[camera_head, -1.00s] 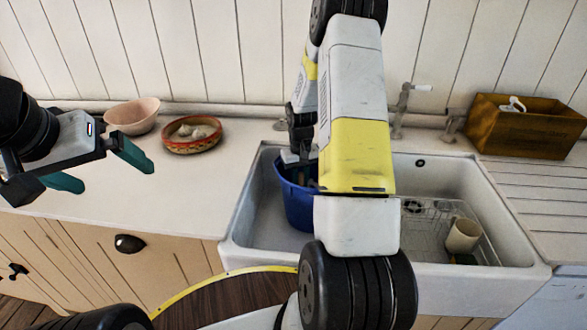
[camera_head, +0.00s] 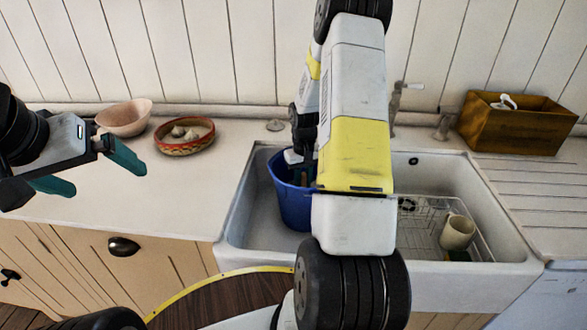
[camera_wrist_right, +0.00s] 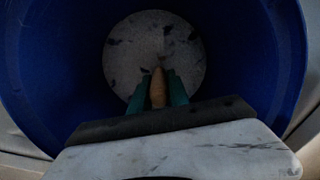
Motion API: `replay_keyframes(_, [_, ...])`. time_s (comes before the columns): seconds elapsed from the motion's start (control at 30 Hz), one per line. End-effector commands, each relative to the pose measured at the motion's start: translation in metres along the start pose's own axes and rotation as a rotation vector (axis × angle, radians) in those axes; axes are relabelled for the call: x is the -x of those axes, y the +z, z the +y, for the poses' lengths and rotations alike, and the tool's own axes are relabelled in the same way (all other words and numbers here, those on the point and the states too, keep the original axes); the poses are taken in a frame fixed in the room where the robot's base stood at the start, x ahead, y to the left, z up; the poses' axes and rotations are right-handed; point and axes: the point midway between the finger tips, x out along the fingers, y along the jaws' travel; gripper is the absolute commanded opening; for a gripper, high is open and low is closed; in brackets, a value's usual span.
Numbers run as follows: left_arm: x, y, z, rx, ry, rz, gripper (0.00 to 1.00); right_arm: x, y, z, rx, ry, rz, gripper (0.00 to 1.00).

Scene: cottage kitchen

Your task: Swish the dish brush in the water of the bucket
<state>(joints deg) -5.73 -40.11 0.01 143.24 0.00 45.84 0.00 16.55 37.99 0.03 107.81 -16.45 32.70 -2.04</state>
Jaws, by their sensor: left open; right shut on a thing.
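The blue bucket (camera_head: 290,206) stands upright in the left part of the white sink. Its inner wall (camera_wrist_right: 50,75) fills most of the right wrist view, around a pale round area with dark specks; I cannot tell whether that is water surface or bottom. My right gripper (camera_wrist_right: 158,90) points down into the bucket, its teal fingers shut on the tan handle of the dish brush (camera_wrist_right: 158,88). The brush head is hidden. In the head view my own right arm covers part of the bucket. My left gripper (camera_head: 106,178) is open and empty, left of the sink.
A pink bowl (camera_head: 124,118) and a patterned bowl (camera_head: 184,148) stand on the left counter (camera_head: 190,190). A wire rack with a cream cup (camera_head: 457,232) is in the sink's right part. A wooden box (camera_head: 515,127) stands behind the draining board, near the tap (camera_head: 397,103).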

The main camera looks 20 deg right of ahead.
Motion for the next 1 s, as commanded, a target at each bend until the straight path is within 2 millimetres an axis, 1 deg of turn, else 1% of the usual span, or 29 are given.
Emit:
replay_keyframes(0.03, [0.000,0.000,0.000,0.000,0.000,0.000,1.00,0.000,-0.003,-0.006,0.002,0.000,0.000,0.00])
replay_keyframes(0.23, [0.000,0.000,0.000,0.000,0.000,0.000,1.00,0.000,-0.013,-0.027,0.002,0.000,0.001,0.00])
replay_keyframes(0.3, [0.000,0.000,0.000,0.000,0.000,0.000,1.00,0.000,-0.007,-0.014,-0.006,0.001,0.000,0.00])
replay_keyframes(0.87, [0.000,0.000,0.000,0.000,0.000,0.000,1.00,0.000,0.020,0.044,-0.003,0.000,0.001,0.00])
replay_keyframes(0.9, [0.000,0.000,0.000,0.000,0.000,0.000,1.00,0.000,0.016,0.035,0.003,-0.001,0.002,0.00])
replay_keyframes(1.0, [0.000,0.000,0.000,0.000,0.000,0.000,1.00,0.000,0.011,0.024,0.003,0.000,0.002,0.00])
